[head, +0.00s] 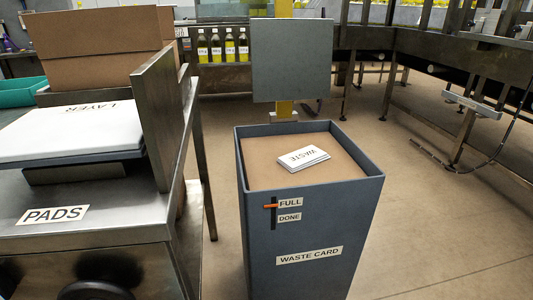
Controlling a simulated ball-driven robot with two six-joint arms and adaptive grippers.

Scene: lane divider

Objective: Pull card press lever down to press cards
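A dark blue-grey bin (315,230) labelled "WASTE CARD" stands in the middle. Brown card fills it to near the rim, and a small stack of white cards (303,158) marked "WASTE" lies on top. An orange pointer (270,206) sits in a dark slot on the bin's front, level with the "FULL" label and above "DONE". A square grey plate (291,60) hangs upright above the bin's back edge, in front of a yellow post (284,108). I cannot make out a separate lever handle. Neither of my grippers is in view.
A metal table (60,235) labelled "PADS" stands at left, with a white pad stack (70,130) and an upright metal side plate (160,120). Cardboard boxes (105,65) and bottles (222,47) are behind.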

